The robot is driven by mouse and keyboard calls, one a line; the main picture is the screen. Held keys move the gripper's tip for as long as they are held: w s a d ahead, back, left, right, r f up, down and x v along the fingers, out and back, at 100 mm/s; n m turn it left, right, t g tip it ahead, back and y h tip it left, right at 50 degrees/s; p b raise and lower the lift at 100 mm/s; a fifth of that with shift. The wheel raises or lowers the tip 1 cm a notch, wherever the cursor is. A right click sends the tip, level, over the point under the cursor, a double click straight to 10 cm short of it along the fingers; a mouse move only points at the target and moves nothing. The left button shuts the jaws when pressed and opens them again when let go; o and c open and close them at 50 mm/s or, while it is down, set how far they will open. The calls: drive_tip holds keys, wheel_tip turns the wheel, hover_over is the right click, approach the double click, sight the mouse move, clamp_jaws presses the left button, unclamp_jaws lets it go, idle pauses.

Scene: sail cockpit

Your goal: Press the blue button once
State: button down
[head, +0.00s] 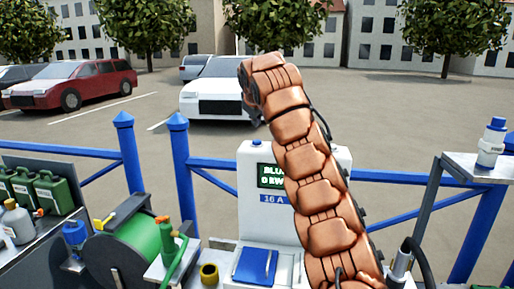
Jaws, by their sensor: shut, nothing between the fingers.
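A white power pedestal (262,220) stands in the middle, with a dark green display (270,176) and a blue "16 A" label (274,199). A small blue knob or button (257,143) sits on its top edge. A larger blue square flap or plate (255,266) is on the pedestal's low front part. I cannot tell for certain which of these is the button. My copper segmented arm rises in front of the pedestal and covers its right part and the end of the display text. My gripper does not show; nothing is seen touching either blue part.
A green hose reel (138,250) and a shelf of green canisters (52,192) stand at left. A yellow ring (209,274) lies left of the flap. A white bottle (492,143) stands on a shelf at right. Blue railings (184,170) run behind; cars are parked beyond.

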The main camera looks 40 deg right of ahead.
sight(256, 141)
wheel_tip(256, 141, down, 3)
drive_tip(key=shift+b, duration=1.2)
drive_tip(key=shift+f, duration=0.2)
drive_tip(key=shift+f+b, duration=0.9)
drive_tip(key=shift+b, duration=0.75)
idle(0.9)
drive_tip(key=shift+r, duration=0.15)
drive_tip(key=shift+r+p, duration=0.65)
drive_tip(key=shift+r, duration=0.15)
drive_tip(key=shift+r+p, duration=2)
drive_tip(key=shift+r, duration=0.55)
drive_tip(key=shift+f, duration=0.1)
